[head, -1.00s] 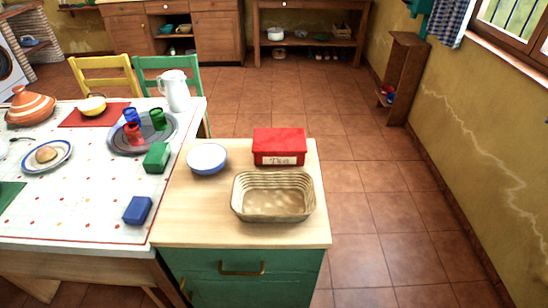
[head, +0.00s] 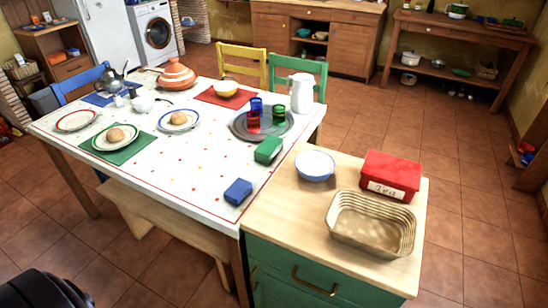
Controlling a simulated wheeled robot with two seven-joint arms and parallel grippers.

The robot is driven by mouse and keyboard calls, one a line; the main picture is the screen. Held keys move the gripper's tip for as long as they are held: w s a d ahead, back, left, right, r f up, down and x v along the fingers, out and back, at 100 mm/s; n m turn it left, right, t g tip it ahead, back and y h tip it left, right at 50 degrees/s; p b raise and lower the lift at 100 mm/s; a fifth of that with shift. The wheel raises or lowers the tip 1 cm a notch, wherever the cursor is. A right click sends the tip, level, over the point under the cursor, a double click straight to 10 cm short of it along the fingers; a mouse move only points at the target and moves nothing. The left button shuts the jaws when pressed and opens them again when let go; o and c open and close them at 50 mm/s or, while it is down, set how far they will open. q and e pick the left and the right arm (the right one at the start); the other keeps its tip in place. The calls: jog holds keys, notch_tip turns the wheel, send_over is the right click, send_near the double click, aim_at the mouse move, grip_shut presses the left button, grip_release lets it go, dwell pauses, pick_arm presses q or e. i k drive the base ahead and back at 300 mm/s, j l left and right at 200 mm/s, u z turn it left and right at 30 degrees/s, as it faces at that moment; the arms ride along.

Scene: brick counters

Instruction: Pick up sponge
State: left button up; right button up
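Two small sponge-like blocks lie on the white dotted table (head: 180,180). A blue block (head: 238,191) is near the table's front right edge, and a green block (head: 268,151) is a little behind it to the right. I cannot tell for certain which one is the sponge. Both lie flat, apart from other things, with nothing covering them. Neither gripper shows in the head view. A dark rounded part at the bottom left corner seems to be mine, but no fingers show.
Behind the green block, a grey tray (head: 238,129) holds coloured glasses, next to a white pitcher (head: 301,92). The adjoining green cabinet (head: 315,268) carries a blue-rimmed bowl (head: 314,165), a red tea box (head: 391,176) and an empty basket (head: 371,223). A bench (head: 165,220) stands along the table's front.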

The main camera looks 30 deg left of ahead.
aim_at(237, 193)
jog(key=u, duration=1)
jog(key=z, duration=0.5)
jog(key=j+z, duration=0.2)
jog(key=z, duration=0.25)
jog(key=j+z, duration=0.3)
jog(key=z, duration=0.15)
jog(key=j+z, duration=0.25)
jog(key=z, duration=0.2)
jog(key=j+z, duration=0.25)
jog(key=z, duration=0.2)
jog(key=k+j+z, duration=0.1)
jog(key=z, duration=0.35)
jog(key=j, duration=0.1)
